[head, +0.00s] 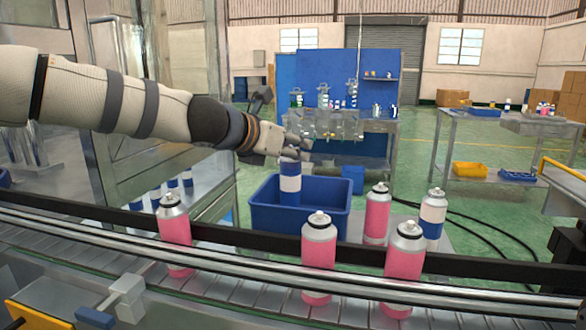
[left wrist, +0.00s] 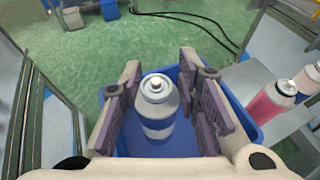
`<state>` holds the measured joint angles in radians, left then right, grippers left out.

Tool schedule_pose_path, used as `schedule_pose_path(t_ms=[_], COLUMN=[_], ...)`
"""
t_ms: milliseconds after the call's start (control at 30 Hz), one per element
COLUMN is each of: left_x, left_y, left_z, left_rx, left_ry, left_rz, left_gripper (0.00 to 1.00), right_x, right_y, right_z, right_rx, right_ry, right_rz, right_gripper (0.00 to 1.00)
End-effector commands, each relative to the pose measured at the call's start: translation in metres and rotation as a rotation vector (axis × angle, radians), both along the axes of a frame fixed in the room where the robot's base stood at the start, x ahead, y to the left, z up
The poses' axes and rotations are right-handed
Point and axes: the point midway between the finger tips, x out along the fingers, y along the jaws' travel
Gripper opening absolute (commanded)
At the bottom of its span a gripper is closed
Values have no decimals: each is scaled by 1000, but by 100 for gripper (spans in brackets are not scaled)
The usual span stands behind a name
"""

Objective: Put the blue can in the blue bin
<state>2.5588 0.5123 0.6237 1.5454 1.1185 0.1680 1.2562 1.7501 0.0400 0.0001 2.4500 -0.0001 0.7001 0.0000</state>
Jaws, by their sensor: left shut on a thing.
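The blue can (head: 290,184), blue with a white band and silver top, is upright in my left gripper (head: 289,153). It shows between the finger pads in the left wrist view (left wrist: 157,108), where my left gripper (left wrist: 160,100) is shut on it. The blue bin (head: 312,222) is under the can, and the can's lower part overlaps the bin's opening. I cannot tell whether the can touches the bin floor. The bin's wall also shows in the left wrist view (left wrist: 240,122). My right gripper is not in view.
Another blue-and-white can (head: 432,216) and a pink can (head: 377,216) stand right of the bin. Several pink cans, such as this pink can (head: 319,248), stand on the conveyor (head: 240,292) in front. A dark rail (head: 480,262) runs between conveyor and bin.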

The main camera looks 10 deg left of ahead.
Motion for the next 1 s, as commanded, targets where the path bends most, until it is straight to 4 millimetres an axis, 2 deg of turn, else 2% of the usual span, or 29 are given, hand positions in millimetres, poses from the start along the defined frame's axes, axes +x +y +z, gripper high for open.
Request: schedule_pose_path(t_ms=[33, 133, 200, 400, 567, 600, 700, 1000], left_x=[11, 10, 10, 8, 8, 8, 8, 7], left_y=[2, 2, 2, 2, 2, 2, 1, 1], left_z=[-25, -48, -52, -45, -49, -50, -48, -44], left_rx=[-1, -3, -2, 0, 1, 1, 1, 1], left_ry=[21, 29, 21, 8, 10, 10, 8, 5], left_rz=[2, -2, 0, 1, 0, 0, 0, 0], left_gripper=[3, 3, 3, 3, 3, 32, 50, 50], right_x=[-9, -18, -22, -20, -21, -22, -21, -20], right_y=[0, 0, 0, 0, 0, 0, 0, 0], right_z=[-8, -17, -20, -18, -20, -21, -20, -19], right_rx=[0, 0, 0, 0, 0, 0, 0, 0], right_ry=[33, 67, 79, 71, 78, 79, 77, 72], right_rz=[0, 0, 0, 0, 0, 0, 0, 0], right_gripper=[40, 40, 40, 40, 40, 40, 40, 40])
